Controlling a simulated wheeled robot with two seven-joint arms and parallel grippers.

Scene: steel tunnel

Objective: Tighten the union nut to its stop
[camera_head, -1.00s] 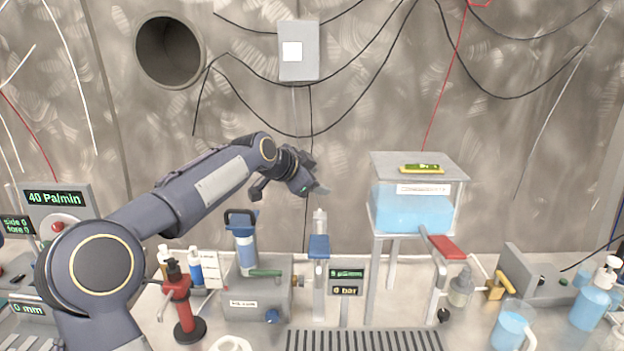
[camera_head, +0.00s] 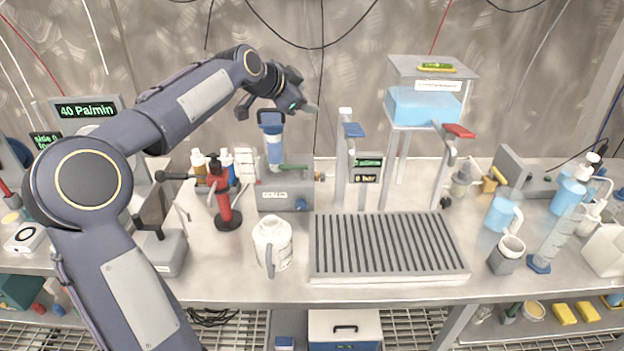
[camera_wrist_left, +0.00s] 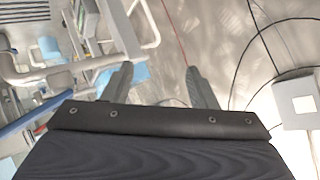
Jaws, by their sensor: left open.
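I cannot single out the union nut with certainty. A grey valve block (camera_head: 288,190) stands at the back middle of the bench, with a green lever, a blue knob and a small brass fitting (camera_head: 320,177) on its right side. A blue-capped filter cartridge (camera_head: 273,145) stands upright on it. My left gripper (camera_head: 304,97) is up in the air, just above and right of the cartridge, apart from everything. Its two fingers also show apart and empty in the left wrist view (camera_wrist_left: 160,86). My right gripper is not in view.
A slatted drain tray (camera_head: 388,276) lies at the front middle. A white jug (camera_head: 272,246) and a red pump (camera_head: 223,200) stand left of it. Jugs and bottles crowd the right end. Bare bench shows along the front.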

